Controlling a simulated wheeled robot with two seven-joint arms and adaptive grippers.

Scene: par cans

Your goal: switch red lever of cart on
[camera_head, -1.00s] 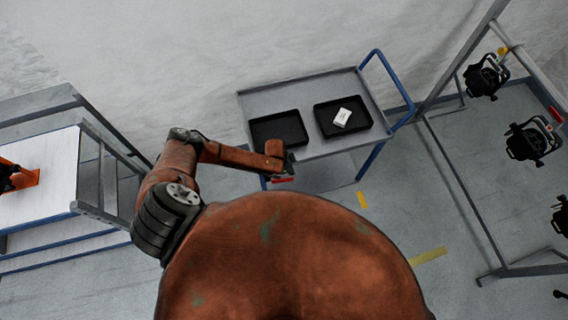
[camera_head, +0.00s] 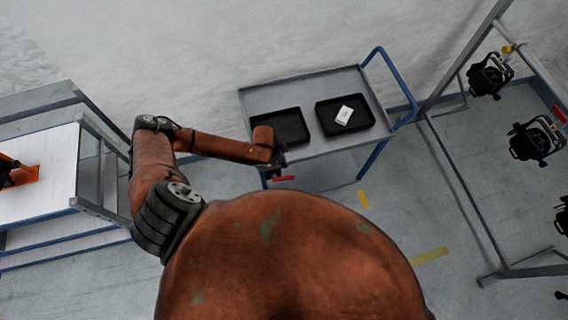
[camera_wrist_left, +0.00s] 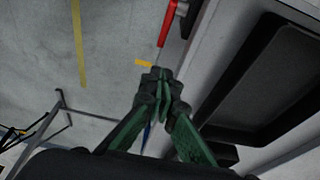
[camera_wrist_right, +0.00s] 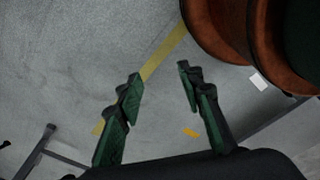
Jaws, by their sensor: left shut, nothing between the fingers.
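The cart (camera_head: 300,94) is a grey trolley with blue legs and a blue handle. Its red lever (camera_head: 284,178) sticks out at the near left corner, low on the side edge. My left gripper (camera_head: 279,163) is right beside the lever in the head view. In the left wrist view the shut, empty left gripper (camera_wrist_left: 158,80) lies just below the red lever (camera_wrist_left: 168,22); whether they touch I cannot tell. My right gripper (camera_wrist_right: 158,78) is open and empty above bare floor in the right wrist view, and it is hidden in the head view.
A grey stand with black lamps (camera_head: 532,142) is at the right. A white-topped platform (camera_head: 50,190) is at the left.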

